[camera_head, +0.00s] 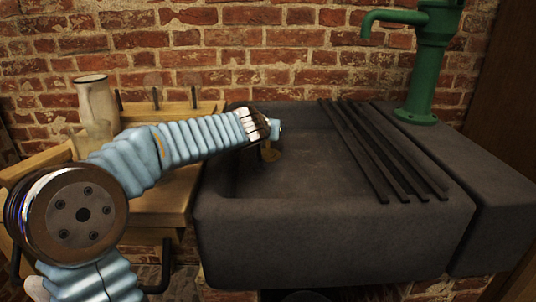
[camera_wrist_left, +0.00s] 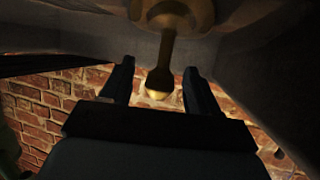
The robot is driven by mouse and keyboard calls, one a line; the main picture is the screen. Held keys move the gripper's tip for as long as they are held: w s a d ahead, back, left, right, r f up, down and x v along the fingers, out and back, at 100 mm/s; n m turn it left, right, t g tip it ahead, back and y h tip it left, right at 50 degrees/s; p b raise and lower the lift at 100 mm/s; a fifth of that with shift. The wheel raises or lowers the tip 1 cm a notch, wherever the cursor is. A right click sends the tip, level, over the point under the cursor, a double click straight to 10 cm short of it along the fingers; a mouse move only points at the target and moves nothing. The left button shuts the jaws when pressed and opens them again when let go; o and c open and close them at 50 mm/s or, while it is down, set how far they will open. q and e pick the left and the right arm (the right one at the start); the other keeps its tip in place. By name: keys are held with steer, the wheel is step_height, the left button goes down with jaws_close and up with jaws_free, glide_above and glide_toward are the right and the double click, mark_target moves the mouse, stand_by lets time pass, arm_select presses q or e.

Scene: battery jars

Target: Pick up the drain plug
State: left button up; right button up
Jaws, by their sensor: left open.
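The drain plug (camera_head: 271,154) is a small brass piece standing in the basin of the dark stone sink (camera_head: 330,222). In the left wrist view the drain plug (camera_wrist_left: 172,18) shows a wide base at the top edge and a stem ending in a rounded knob. My left gripper (camera_head: 272,129) is just above it in the head view. In the left wrist view my left gripper (camera_wrist_left: 158,68) is open, with a dark finger on each side of the knob and gaps showing on both sides. My right gripper is not in view.
A green hand pump (camera_head: 431,60) stands on the stone ledge at right. Dark bars (camera_head: 375,150) lie across the sink's right part. A wooden bench (camera_head: 165,198) with a pale jar (camera_head: 97,105) is at left. A brick wall (camera_head: 290,50) is behind.

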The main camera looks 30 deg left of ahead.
arm_select(q)
jaws_close()
steer(key=shift+r, duration=0.15)
stand_by(0.4)
